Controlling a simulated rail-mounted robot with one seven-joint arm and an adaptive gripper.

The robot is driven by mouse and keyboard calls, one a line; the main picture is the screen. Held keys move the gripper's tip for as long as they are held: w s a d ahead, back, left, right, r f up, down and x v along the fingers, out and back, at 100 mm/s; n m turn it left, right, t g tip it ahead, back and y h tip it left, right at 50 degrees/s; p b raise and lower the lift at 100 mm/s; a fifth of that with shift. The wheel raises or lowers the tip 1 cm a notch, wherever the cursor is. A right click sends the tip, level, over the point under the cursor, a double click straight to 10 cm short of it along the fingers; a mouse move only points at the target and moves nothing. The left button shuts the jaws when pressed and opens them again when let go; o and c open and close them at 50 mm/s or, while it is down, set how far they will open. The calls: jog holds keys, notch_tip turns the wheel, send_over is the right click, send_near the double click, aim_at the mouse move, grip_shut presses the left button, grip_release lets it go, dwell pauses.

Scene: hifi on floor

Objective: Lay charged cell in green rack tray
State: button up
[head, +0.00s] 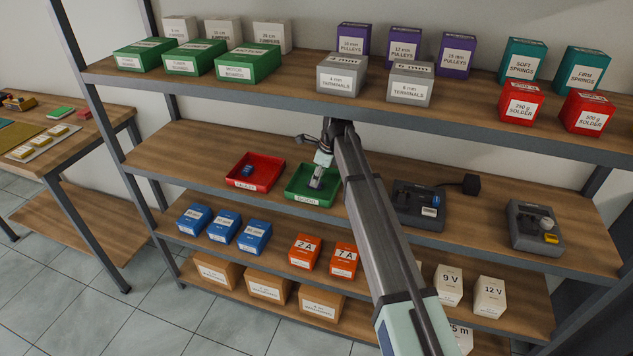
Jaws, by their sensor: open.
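The green tray (295,186) stands on the middle shelf, with a white label on its front whose text is too small to read surely. My gripper (316,184) is open and points down into this tray. The gripper hides part of the tray floor, and I cannot tell whether a cell lies between or under the fingers. A small blue cell (247,171) lies in the red tray (265,181) just to the left. I cannot tell which cell is charged.
My arm crosses in front of the shelves. A black plug block (470,184) and a grey device (537,228) with a yellow part stand to the right. Boxes fill the shelf above, including grey terminals boxes (342,76). Blue boxes (225,228) stand below. The middle shelf's left end is clear.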

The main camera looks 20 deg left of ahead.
jog(key=b+v, duration=0.1)
jog(key=v, duration=0.4)
jog(key=shift+r, duration=0.3)
